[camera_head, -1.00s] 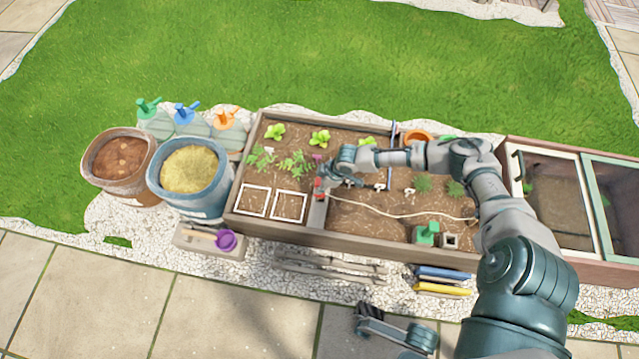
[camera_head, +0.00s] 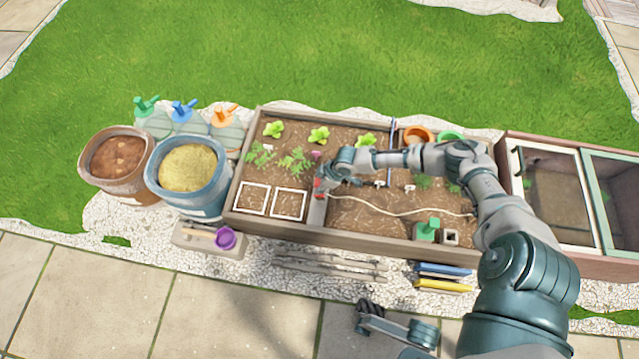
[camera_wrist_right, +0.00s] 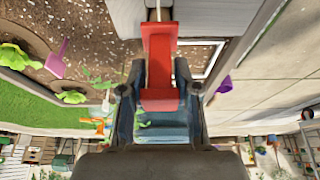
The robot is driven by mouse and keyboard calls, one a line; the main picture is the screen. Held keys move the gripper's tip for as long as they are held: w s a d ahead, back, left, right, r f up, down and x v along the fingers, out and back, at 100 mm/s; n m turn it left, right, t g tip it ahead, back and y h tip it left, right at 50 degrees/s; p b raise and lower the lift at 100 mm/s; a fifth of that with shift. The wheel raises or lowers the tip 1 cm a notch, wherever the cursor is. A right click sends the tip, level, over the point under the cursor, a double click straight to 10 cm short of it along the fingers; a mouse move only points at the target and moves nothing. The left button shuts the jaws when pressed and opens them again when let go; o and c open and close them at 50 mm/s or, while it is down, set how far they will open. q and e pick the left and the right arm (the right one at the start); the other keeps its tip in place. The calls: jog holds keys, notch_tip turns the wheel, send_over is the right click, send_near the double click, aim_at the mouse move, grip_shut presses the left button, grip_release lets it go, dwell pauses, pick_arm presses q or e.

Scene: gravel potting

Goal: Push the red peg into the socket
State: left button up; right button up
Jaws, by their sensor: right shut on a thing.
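The red peg (camera_wrist_right: 160,65) fills the middle of the right wrist view, between the fingers of my right gripper (camera_wrist_right: 158,85). In the head view a small red part of the peg (camera_head: 319,184) shows at the fingertips of my right gripper (camera_head: 326,182), over the wooden divider (camera_head: 318,212) of the planter. The gripper is shut on the peg. The white cord (camera_head: 400,215) runs from near the peg across the soil to the right. I cannot make out the socket.
The planter (camera_head: 300,236) holds seedlings and two white square frames (camera_head: 290,204). A green block (camera_head: 427,230) stands at its front right. Two bins, the blue one (camera_head: 190,190) nearer, stand left. A purple scoop (camera_head: 226,238) lies in front. A cold frame (camera_head: 560,195) adjoins right.

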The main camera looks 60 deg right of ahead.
jog(key=shift+f, duration=1.15)
jog(key=o, duration=1)
jog(key=shift+o, duration=0.2)
jog(key=shift+s+r, duration=0.1)
jog(key=shift+r, duration=0.15)
jog(key=v, duration=1.1)
jog(key=shift+r, duration=0.15)
